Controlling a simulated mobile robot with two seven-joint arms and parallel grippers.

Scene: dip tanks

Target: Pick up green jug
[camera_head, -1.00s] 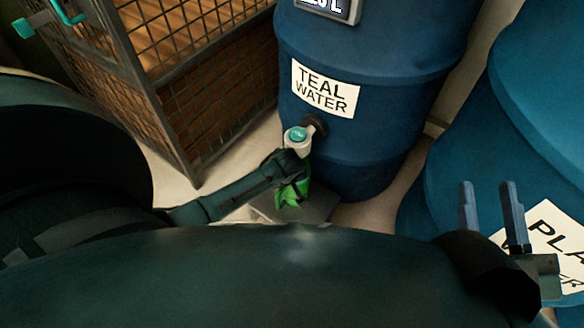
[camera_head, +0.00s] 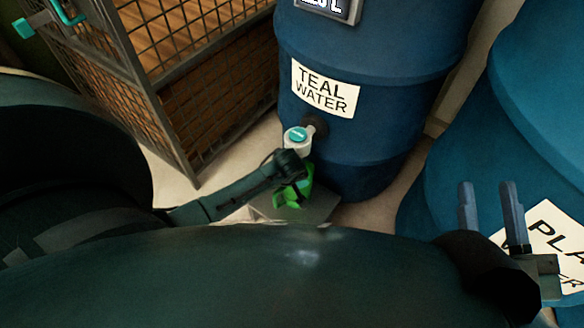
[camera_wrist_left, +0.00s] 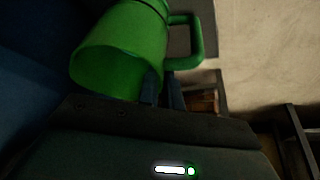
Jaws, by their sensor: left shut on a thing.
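The green jug (camera_head: 292,198) is below the tap of the teal water barrel, partly hidden by my left wrist. In the left wrist view the jug (camera_wrist_left: 125,45) fills the upper left, with its handle (camera_wrist_left: 196,45) to the right. My left gripper (camera_wrist_left: 163,88) is shut on the jug, its fingers at the jug's side near the handle; the exact grip spot is dark. My right gripper (camera_head: 488,188) is open and empty at the right, in front of another blue barrel.
The teal water barrel (camera_head: 370,120) has a tap (camera_head: 298,138) just above the jug. A grey plate (camera_head: 320,205) lies on the floor below. A wire mesh cage (camera_head: 215,110) stands to the left, and a second blue barrel (camera_head: 480,180) to the right.

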